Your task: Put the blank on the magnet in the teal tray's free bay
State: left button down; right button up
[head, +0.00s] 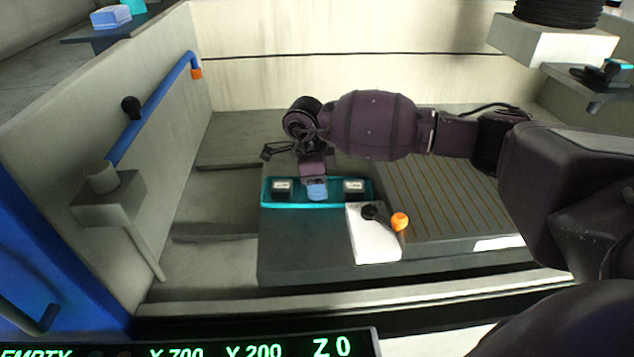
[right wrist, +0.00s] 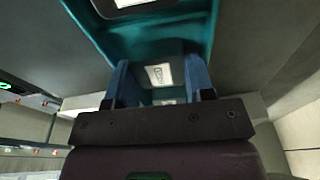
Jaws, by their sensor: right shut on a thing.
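The teal tray (head: 268,199) lies on the dark machine bed, with a dark block with a white label in its left bay (head: 281,187) and another in its right bay (head: 354,186). My right gripper (head: 316,190) points down into the middle bay, between the two blocks. In the right wrist view its blue fingers (right wrist: 160,70) are shut on a piece, the blank (right wrist: 160,76), whose pale marked face shows between them. Most of it is hidden, and I cannot tell whether it touches the tray floor. The white magnet block (head: 375,248) carries nothing on top except its lever. My left gripper is not in view.
The lever's black knob (head: 370,212) and orange ball (head: 400,221) stand close to the tray's right front. A slatted bed (head: 450,195) is right of it. The dark bed in front of the tray (head: 305,240) is clear.

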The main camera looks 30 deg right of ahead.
jog(key=shift+f, duration=0.1)
jog(key=o, duration=0.9)
jog(key=shift+c, duration=0.2)
jog(key=shift+r, duration=0.45)
notch_tip(320, 180, up, 11)
jog(key=a+p, duration=0.1)
jog(key=shift+w+a+r, duration=0.15)
jog(key=shift+w+a, duration=0.1)
jog(key=shift+w, duration=0.2)
